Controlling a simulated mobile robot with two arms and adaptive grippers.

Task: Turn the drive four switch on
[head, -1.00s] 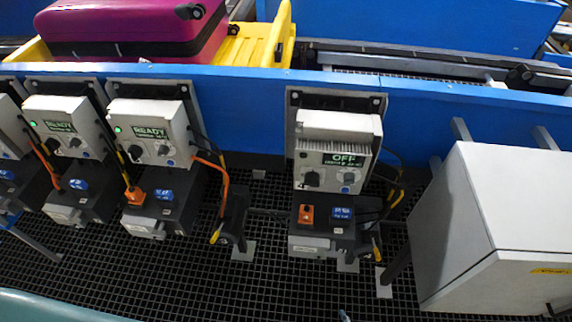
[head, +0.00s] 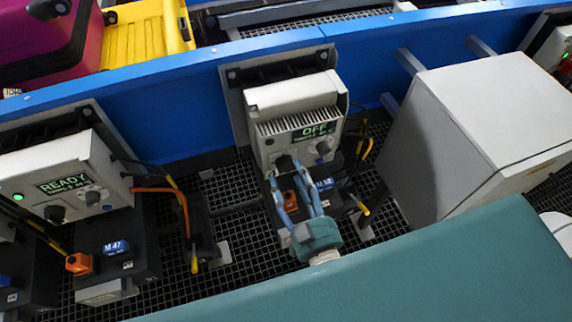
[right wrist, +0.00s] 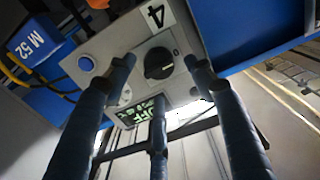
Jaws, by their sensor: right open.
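The drive four unit (head: 293,110) is a grey box on the blue rail in the head view, with a display (head: 315,130) reading OFF. Its black rotary switch (head: 284,163) is low on the front. In the right wrist view the switch (right wrist: 158,63) shows beside a label "4", with a blue button to its left. My right gripper (head: 293,182) is open, its blue fingers pointing at the switch. In the wrist view the fingertips spread on either side of the switch; I cannot tell whether they touch it. My left gripper is not in view.
A neighbouring drive (head: 65,185) at left reads READY with a green light. An orange connector (head: 80,263) and cables hang below the drives. A grey cabinet (head: 480,130) stands close at right. A yellow tray (head: 145,40) with a magenta suitcase (head: 50,35) is behind the rail.

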